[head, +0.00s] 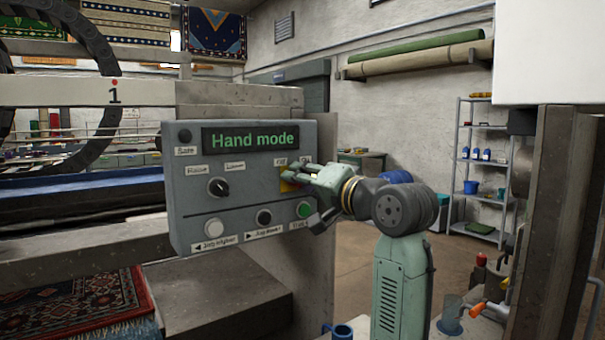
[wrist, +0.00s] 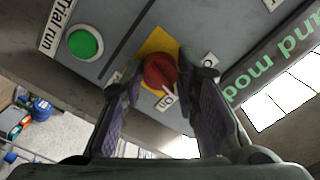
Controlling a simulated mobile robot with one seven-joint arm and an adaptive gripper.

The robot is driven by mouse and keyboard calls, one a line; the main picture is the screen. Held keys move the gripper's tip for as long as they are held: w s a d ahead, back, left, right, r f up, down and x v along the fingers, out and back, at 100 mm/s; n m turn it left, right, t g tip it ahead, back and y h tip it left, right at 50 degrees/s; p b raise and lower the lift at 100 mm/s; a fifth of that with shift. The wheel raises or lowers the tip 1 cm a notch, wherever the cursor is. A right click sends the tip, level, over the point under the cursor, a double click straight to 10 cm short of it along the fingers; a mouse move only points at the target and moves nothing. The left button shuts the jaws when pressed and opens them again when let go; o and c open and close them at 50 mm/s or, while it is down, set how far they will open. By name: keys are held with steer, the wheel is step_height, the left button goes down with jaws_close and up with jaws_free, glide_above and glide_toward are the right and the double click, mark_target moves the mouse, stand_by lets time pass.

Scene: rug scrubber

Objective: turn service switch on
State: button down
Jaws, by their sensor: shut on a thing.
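The control panel (head: 186,215) is a grey box with a lit display reading "Hand mode" (head: 250,137). The service switch seems to be a red rotary knob (wrist: 160,72) on a yellow plate (wrist: 158,42). In the wrist view, a pale mark on the knob's lower edge faces a small label that seems to read "On" (wrist: 168,100). My gripper (head: 297,178) is at the panel's upper right, its fingers (wrist: 160,75) closed on either side of the knob. In the head view my gripper hides the knob, and only some yellow plate shows.
A green button (head: 304,210) labelled "Trial run" sits just below my gripper. A black knob (head: 218,187), a white button (head: 213,227) and a black button (head: 264,217) are further left. A concrete-like post (head: 555,210) stands at right. A shelf (head: 480,170) stands behind.

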steer(key=m+p, duration=0.3)
steer(key=m, duration=0.2)
steer(key=shift+r+m, duration=0.1)
steer(key=shift+m, duration=0.2)
steer(key=c, duration=2.4)
jaws_free()
steer(key=c, duration=2.4)
jaws_free()
steer(key=c, duration=1.2)
jaws_free()
steer(key=v, duration=1.2)
